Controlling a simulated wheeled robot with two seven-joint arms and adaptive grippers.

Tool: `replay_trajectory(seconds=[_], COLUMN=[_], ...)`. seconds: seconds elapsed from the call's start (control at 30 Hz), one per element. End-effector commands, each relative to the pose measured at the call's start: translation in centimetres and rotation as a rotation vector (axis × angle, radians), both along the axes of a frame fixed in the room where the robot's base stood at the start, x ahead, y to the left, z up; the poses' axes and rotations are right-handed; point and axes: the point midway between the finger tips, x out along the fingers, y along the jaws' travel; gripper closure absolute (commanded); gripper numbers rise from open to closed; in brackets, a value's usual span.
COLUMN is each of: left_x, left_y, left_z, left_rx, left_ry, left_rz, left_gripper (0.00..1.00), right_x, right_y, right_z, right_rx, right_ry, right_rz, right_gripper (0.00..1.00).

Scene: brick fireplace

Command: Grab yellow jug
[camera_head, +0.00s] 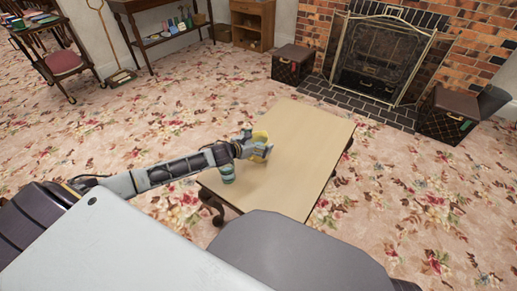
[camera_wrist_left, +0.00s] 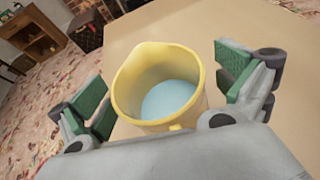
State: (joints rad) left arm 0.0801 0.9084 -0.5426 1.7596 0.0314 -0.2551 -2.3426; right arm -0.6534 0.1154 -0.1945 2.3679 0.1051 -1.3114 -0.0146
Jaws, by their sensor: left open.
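The yellow jug (camera_wrist_left: 190,115) stands on the wooden table (camera_head: 310,130), and I look down into its open top in the left wrist view. Its inside is pale yellow with a light blue bottom. In the head view the jug (camera_head: 260,136) is partly hidden behind my left gripper (camera_head: 257,151). The left gripper is open, and its green-padded fingers are on either side of the jug in the left wrist view (camera_wrist_left: 165,92). There is a visible gap at the right finger; contact at the left finger is hard to judge. My right gripper is out of view.
A teal cup-like object (camera_head: 227,174) stands on the table just below my left wrist. The far and right parts of the tabletop are clear. Two dark boxes (camera_head: 292,64) (camera_head: 447,115) stand beside the fireplace (camera_head: 385,55), beyond the table.

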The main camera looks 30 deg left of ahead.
Motion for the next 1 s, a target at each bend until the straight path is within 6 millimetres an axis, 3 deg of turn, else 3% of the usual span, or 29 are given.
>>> replay_trajectory(seconds=[0.37,0.9,1.0], left_x=[-0.01,0.08,0.07], left_y=[0.01,0.01,0.01], left_z=[0.03,0.22,0.21], left_rx=[0.0,0.0,-0.001], left_ry=[0.0,-0.004,-0.003], left_rz=[0.0,-0.001,0.0], left_gripper=[0.0,0.65,0.66], right_x=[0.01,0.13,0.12], right_y=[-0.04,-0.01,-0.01], right_z=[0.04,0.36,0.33], right_rx=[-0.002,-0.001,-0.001], right_ry=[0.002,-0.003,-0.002], right_rz=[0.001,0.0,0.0], right_gripper=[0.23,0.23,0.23])
